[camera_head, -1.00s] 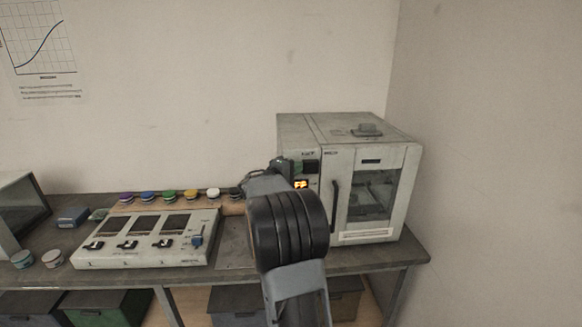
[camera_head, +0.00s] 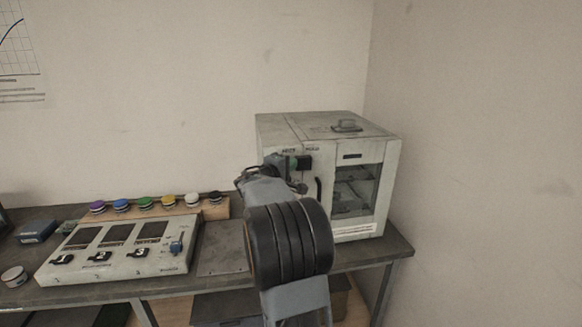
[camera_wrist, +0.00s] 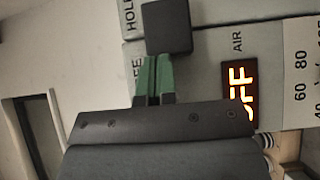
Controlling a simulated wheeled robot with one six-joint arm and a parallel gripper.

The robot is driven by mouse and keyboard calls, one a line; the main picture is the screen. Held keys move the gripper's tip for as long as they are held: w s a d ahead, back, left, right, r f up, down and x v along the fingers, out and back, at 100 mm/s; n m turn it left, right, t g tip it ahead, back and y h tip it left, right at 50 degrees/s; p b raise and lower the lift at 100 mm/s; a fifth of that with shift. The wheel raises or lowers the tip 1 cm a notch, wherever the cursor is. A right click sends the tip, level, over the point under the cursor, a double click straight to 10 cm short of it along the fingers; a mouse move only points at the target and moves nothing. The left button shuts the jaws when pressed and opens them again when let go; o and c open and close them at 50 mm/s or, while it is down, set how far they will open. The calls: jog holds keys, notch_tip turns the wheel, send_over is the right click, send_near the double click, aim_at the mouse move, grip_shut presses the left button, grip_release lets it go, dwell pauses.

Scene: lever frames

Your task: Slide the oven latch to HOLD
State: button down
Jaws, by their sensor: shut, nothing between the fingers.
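The oven (camera_head: 358,148) stands at the right end of the bench, its door closed. Its latch shows in the wrist view as a dark square block (camera_wrist: 167,27), level with the HOLD lettering and past the partly covered FREE lettering. My gripper (camera_wrist: 157,62) has its green fingers together with nothing between them. Its tips point at the block's near edge; I cannot tell whether they touch. In the head view my gripper (camera_head: 303,163) is at the upper left of the oven front, below the FREE and HOLD labels, and my arm hides much of the panel.
An orange OFF display (camera_wrist: 240,92) is beside my fingers in the wrist view. The oven's door handle (camera_head: 319,190) is right of my arm. A switch panel (camera_head: 118,250) and several coloured knobs (camera_head: 143,203) are to the left. The wall is close behind.

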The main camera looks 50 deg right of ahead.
jog(key=a+b, duration=0.4)
jog(key=a, duration=0.9)
jog(key=shift+w, duration=0.3)
jog(key=s+a+f+g+y, duration=0.1)
jog(key=s+a+f+y, duration=0.25)
jog(key=f, duration=0.35)
jog(key=s+a+f+g+y, duration=0.1)
jog(key=s+a+f+y, duration=0.1)
jog(key=f+y, duration=0.35)
jog(key=s+a+f+y, duration=0.2)
jog(key=s+a+y, duration=0.1)
jog(key=a, duration=0.3)
jog(key=s+a+f+m+t+y, duration=0.1)
jog(key=s+a+f+y, duration=0.1)
jog(key=s+a, duration=0.3)
jog(key=s+a+f+t+y+p, duration=0.1)
jog(key=s+a+f+y, duration=0.1)
jog(key=a, duration=0.7)
jog(key=shift+s+a+m+y, duration=0.25)
jog(key=shift+s+m+y, duration=0.15)
jog(key=shift+s+y, duration=0.55)
